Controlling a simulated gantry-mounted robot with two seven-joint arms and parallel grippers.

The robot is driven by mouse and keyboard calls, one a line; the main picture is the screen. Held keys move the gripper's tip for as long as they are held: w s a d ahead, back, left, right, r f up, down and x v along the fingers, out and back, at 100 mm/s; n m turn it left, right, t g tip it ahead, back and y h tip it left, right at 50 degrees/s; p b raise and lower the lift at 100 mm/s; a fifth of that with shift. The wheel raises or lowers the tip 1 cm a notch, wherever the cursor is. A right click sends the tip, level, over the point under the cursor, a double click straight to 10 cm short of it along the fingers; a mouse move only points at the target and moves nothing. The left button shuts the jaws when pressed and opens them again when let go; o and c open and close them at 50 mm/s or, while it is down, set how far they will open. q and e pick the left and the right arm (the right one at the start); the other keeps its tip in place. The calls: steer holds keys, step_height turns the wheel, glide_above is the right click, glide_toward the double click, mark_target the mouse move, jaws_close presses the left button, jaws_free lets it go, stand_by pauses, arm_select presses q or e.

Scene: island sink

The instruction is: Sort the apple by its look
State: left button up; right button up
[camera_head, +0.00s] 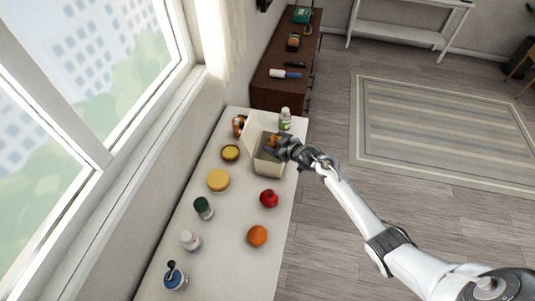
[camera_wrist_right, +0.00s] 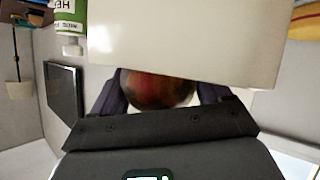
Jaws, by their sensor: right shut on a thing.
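My right gripper (camera_head: 273,146) is over the open cream box (camera_head: 267,169), its fingers at or just inside the opening. It is shut on a round, mottled red-brown apple (camera_wrist_right: 158,90), seen between the dark fingers in the right wrist view. A pale box panel (camera_wrist_right: 190,40) hides the apple's upper part there. In the head view only a small orange-brown patch of the apple (camera_head: 274,139) shows by the fingers. A separate bright red apple (camera_head: 269,198) rests on the white counter in front of the box. My left gripper is not in view.
An orange (camera_head: 257,236), a yellow round item (camera_head: 218,180), a yellow-topped dish (camera_head: 230,153) and several bottles stand on the counter (camera_head: 222,238). A green-labelled bottle (camera_head: 285,120) stands behind the box. A window lines the left. Bare counter lies around the orange.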

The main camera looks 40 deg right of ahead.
steer(key=o, duration=1.1)
steer(key=shift+s+r, duration=0.25)
steer(key=shift+s, duration=0.2)
steer(key=p+v, duration=0.1)
steer(key=v, duration=0.8)
steer(key=shift+s+r+p, duration=0.2)
steer(key=shift+s+p, duration=0.1)
steer(key=shift+s, duration=0.05)
